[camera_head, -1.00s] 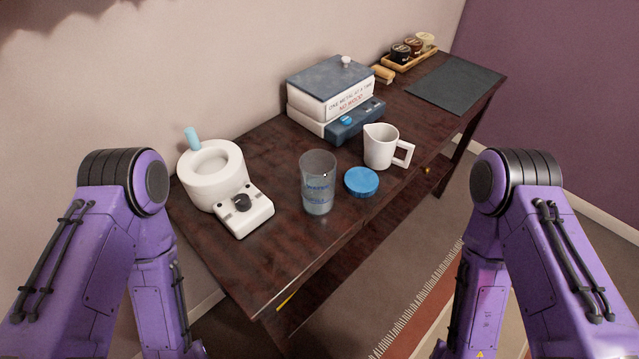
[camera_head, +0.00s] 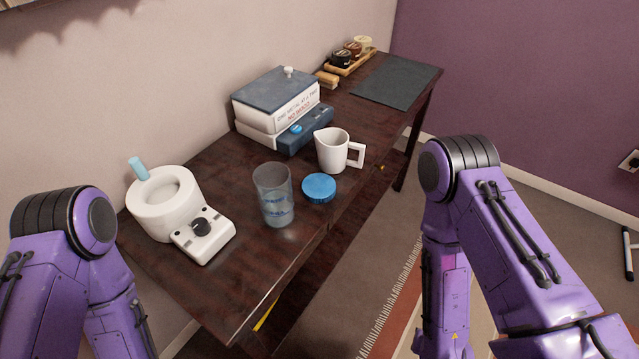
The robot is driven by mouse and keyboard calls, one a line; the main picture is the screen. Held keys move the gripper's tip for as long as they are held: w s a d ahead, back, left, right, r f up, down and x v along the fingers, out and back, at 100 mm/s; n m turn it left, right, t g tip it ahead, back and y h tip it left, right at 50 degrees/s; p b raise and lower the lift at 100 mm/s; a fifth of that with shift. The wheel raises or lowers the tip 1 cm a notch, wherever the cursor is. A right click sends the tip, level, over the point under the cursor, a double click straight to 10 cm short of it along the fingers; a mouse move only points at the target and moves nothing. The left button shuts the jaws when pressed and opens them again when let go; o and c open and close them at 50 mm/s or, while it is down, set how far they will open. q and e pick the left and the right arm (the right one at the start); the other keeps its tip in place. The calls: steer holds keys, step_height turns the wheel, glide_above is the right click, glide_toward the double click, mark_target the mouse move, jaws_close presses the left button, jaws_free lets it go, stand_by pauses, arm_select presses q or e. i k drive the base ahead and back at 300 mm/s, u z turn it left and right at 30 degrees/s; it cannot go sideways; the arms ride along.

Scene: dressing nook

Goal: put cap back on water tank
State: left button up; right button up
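A clear, open-topped water tank (camera_head: 273,195) with blue print stands upright on the dark wooden table, with what looks like liquid in its lower part. A round blue cap (camera_head: 319,187) lies flat on the table just right of the tank, apart from it. The top of the tank has no cap on it. My two purple arms show at the left and right of the head view, but both grippers are outside the picture. Neither arm covers the tank or the cap.
A white appliance (camera_head: 166,203) with a knob stands left of the tank. A white pitcher (camera_head: 333,150) stands just behind the cap. Stacked books or boxes (camera_head: 276,97), a dark mat (camera_head: 397,81) and a tray of jars (camera_head: 350,66) lie farther back. The table's (camera_head: 250,291) near end is clear.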

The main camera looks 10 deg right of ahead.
mark_target(273, 181)
steer(key=k, duration=0.5)
steer(key=z, duration=1.9)
steer(key=i, duration=2.1)
steer(key=u, duration=3.95)
